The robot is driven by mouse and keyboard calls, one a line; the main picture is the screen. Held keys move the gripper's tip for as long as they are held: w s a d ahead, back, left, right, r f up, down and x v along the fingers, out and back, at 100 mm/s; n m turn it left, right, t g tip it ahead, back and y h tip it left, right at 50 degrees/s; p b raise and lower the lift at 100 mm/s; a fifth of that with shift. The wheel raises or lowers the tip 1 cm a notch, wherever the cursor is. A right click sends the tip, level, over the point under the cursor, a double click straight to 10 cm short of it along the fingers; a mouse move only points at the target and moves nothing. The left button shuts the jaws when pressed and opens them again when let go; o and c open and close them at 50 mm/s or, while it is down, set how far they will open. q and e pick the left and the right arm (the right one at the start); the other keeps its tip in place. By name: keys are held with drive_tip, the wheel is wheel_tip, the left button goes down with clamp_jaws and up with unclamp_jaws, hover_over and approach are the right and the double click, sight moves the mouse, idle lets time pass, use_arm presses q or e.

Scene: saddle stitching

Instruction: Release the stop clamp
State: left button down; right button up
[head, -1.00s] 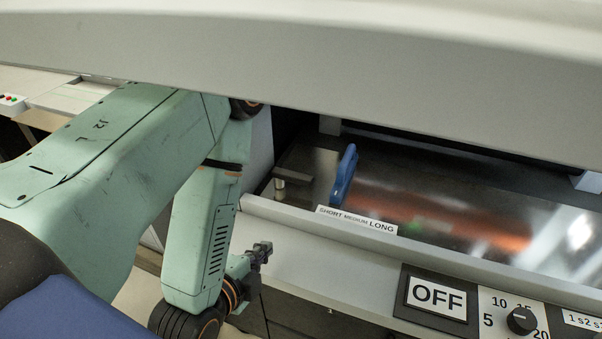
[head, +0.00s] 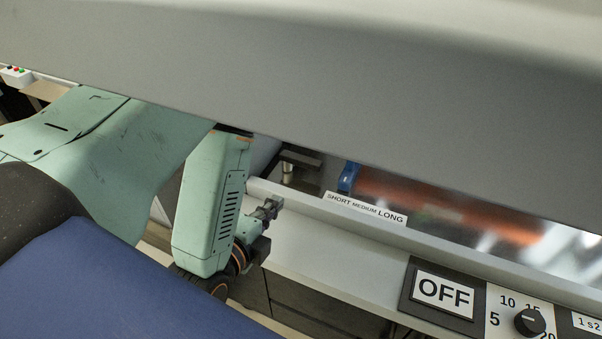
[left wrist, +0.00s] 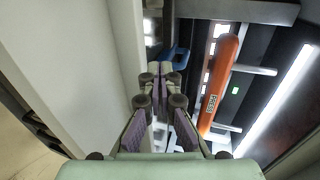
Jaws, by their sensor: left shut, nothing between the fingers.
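A blue upright piece (head: 348,178), perhaps the stop clamp's lever, stands on the dark bed behind the SHORT MEDIUM LONG label (head: 366,208). The grey panel hides its top. It also shows as a blue piece (left wrist: 179,60) just beyond my fingertips in the left wrist view. A dark bar with a metal post (head: 288,168) is left of it. My left gripper (head: 268,209) is shut and empty, in front of the machine's light rail, left of the label and apart from the blue piece. It also shows in the left wrist view (left wrist: 161,77). My right gripper is out of view.
A wide grey panel (head: 330,90) overhangs the bed. An orange bar marked PRESS (left wrist: 219,85) is right of my fingers in the wrist view. An OFF sign (head: 443,291) and a dial (head: 530,321) are at front right. The light front ledge (head: 330,245) is clear.

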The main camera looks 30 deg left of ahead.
sight(307, 166)
use_arm(q)
drive_tip(key=b+x, duration=0.2)
drive_tip(key=shift+w+d+f, duration=0.1)
drive_tip(key=shift+w+f, duration=0.15)
drive_tip(key=shift+w, duration=0.05)
drive_tip(key=shift+w+f+b, duration=0.1)
drive_tip(key=shift+w+b, duration=0.3)
drive_tip(key=shift+b, duration=0.55)
drive_tip(key=shift+b+x, duration=1)
drive_tip(key=shift+b, duration=0.15)
drive_tip(key=shift+w+f+b, duration=0.1)
drive_tip(key=shift+w+b, duration=0.3)
drive_tip(key=shift+w, duration=0.35)
drive_tip(key=shift+r+p+x, duration=0.2)
drive_tip(key=shift+p+x, duration=0.05)
drive_tip(key=shift+x, duration=0.7)
drive_tip(key=shift+r+p+x, duration=0.2)
drive_tip(key=shift+x, duration=0.75)
drive_tip(key=shift+r+p+x, duration=0.2)
drive_tip(key=shift+p+x, duration=0.05)
drive_tip(key=shift+x, duration=0.65)
drive_tip(key=shift+w, duration=0.2)
drive_tip(key=shift+w, duration=0.1)
